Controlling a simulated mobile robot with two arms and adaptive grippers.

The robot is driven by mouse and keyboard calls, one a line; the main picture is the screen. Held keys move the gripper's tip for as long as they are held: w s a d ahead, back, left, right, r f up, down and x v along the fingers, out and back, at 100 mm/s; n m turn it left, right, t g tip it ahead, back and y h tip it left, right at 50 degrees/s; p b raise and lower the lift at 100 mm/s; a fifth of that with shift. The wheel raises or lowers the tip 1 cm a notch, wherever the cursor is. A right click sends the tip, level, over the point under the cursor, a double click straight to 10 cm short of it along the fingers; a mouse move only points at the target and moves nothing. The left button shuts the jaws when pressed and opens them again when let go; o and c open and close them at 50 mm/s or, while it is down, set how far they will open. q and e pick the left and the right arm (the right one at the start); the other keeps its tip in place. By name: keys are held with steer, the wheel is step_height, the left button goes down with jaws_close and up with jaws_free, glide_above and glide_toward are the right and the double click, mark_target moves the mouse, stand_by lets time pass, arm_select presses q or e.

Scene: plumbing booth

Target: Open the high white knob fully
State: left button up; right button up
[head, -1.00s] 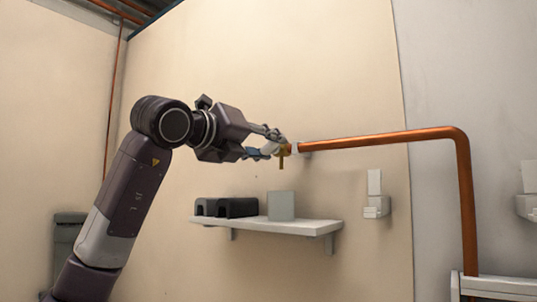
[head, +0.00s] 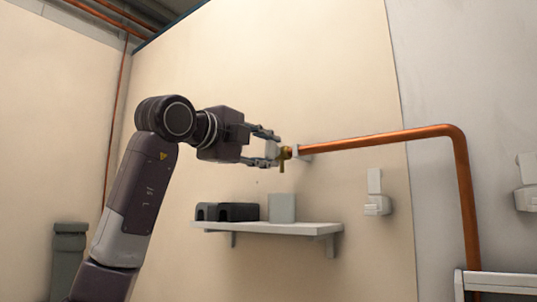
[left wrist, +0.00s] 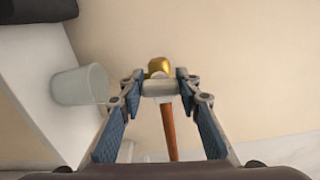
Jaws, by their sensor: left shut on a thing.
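The white knob (head: 271,149) sits on the brass valve (head: 282,163) at the left end of the copper pipe, high on the wall. My left gripper (head: 273,151) reaches it from the left and is shut on it, one finger above and one below. In the left wrist view the white knob (left wrist: 159,88) lies between the two blue-padded fingertips (left wrist: 158,91), with the brass part (left wrist: 159,67) just beyond it. The gripper partly hides the knob in the head view. My right gripper is not in view.
The copper pipe (head: 385,142) runs right from the valve and bends down. A white wall box (head: 377,205) is to the right. The wall above the gripper is clear.

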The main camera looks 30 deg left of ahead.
arm_select(q)
steer(key=shift+n, duration=0.6)
steer(key=o, duration=1.2)
steer(key=shift+c, duration=0.2)
steer(key=shift+s, duration=0.2)
steer(key=s+a, duration=0.1)
steer(key=s, duration=1)
steer(key=shift+s+a, duration=0.25)
steer(key=shift+a, duration=0.1)
